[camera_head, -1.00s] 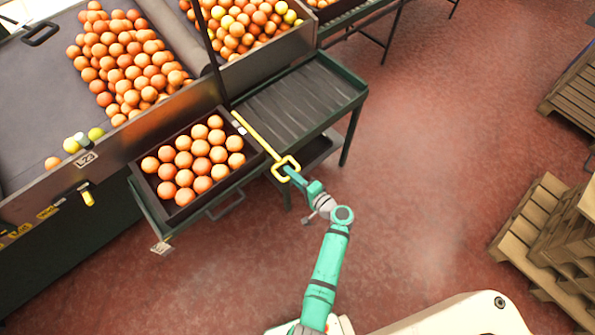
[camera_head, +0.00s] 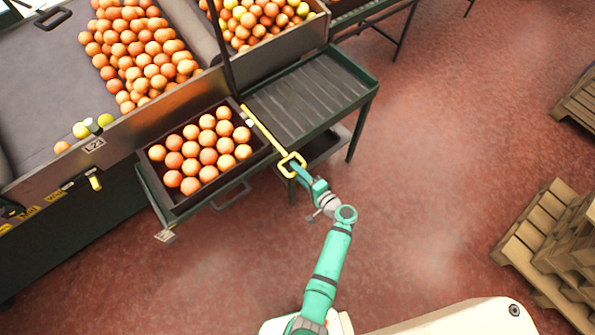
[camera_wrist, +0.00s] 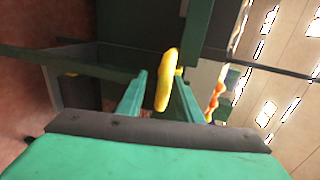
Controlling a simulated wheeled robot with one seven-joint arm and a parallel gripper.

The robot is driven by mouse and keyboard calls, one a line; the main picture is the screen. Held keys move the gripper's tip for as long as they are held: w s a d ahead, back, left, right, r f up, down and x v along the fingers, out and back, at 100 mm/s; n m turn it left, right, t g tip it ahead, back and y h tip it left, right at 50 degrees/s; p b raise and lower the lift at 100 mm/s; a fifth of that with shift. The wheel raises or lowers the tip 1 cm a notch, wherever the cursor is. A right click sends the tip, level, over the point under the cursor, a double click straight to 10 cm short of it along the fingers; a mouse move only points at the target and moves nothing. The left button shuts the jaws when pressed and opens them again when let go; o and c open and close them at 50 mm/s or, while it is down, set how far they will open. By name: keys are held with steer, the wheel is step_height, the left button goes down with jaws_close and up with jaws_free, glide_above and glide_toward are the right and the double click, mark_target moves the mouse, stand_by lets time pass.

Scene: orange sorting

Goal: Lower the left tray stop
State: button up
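The left tray stop is a yellow bar (camera_head: 262,128) with a square loop handle (camera_head: 291,164) at its near end. It runs along the right side of a dark crate of oranges (camera_head: 166,203). My gripper (camera_head: 297,170) is at the loop handle in the head view. In the wrist view the yellow handle (camera_wrist: 166,82) stands between my two green fingers (camera_wrist: 159,92), closer to the right one. A gap shows on its left, so the fingers look open around it. The fingertips are too small to make out in the head view.
A green roller table (camera_head: 310,98) holds the crate, with its rollers bare to the right. A sorting bin with heaped oranges (camera_head: 140,50) stands behind. Wooden pallets (camera_head: 545,225) lie at the right. The red floor (camera_head: 440,130) between is clear.

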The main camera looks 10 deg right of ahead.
steer(key=v, duration=1)
steer(key=shift+s, duration=0.25)
steer(key=s+a+f+g+h, duration=0.3)
steer(key=s+a+f, duration=0.3)
steer(key=a+f, duration=0.15)
steer(key=s+a+r+n+g+h, duration=0.1)
steer(key=s+a+n+h, duration=0.25)
steer(key=s, duration=0.65)
steer(key=s+a+r+n+t, duration=0.1)
steer(key=s+r+n, duration=0.2)
steer(key=r, duration=0.6)
steer(key=s+a+r+n+t, duration=0.2)
steer(key=s+r+n, duration=0.1)
steer(key=r, duration=0.7)
steer(key=s+a+r+n+t, duration=0.2)
steer(key=s+r, duration=0.3)
steer(key=r, duration=0.4)
steer(key=shift+a+r+n, duration=0.2)
steer(key=shift+r+n, duration=0.1)
steer(key=shift+n, duration=0.45)
steer(key=shift+w, duration=0.1)
